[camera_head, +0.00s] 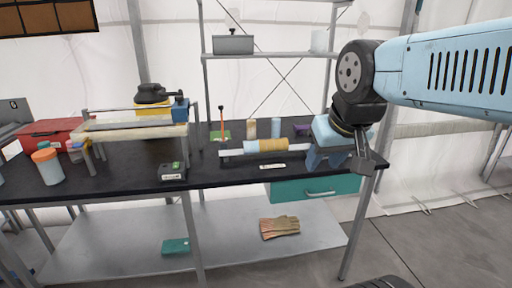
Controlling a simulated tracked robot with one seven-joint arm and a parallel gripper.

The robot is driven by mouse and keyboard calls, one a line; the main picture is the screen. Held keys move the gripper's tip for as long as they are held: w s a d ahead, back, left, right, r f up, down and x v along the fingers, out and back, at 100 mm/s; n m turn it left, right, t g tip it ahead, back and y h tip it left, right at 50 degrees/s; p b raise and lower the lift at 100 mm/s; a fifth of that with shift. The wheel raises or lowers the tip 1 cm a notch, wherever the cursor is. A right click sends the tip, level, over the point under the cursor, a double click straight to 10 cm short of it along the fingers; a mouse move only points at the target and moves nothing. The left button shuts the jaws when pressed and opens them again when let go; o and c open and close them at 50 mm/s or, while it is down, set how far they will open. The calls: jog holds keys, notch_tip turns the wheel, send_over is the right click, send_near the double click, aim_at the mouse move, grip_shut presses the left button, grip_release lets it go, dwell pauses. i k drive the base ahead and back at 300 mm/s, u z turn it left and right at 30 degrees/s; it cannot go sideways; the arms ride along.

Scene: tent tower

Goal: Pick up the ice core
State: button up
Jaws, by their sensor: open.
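A cylinder (266,146), pale blue at its left end and tan along the rest, lies on its side in a dark low cradle (232,154) on the black bench. It looks like the ice core, but I cannot be certain at this size. My gripper (364,163) hangs from the arm at the right, fingers pointing down near the bench's right end. It is open, with nothing seen between the fingers. It is to the right of the cylinder and clearly apart from it.
A light blue stand (327,134) is at the bench's right end, close to my gripper. Upright small cylinders (276,127) stand behind the cradle. A long-railed device (135,132), a red case (50,133) and a jar (47,166) occupy the left. Gloves (279,227) lie on the lower shelf.

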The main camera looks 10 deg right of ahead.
aim_at(281, 144)
jog(key=u, duration=0.05)
jog(key=i, duration=0.9)
jog(key=z, duration=0.1)
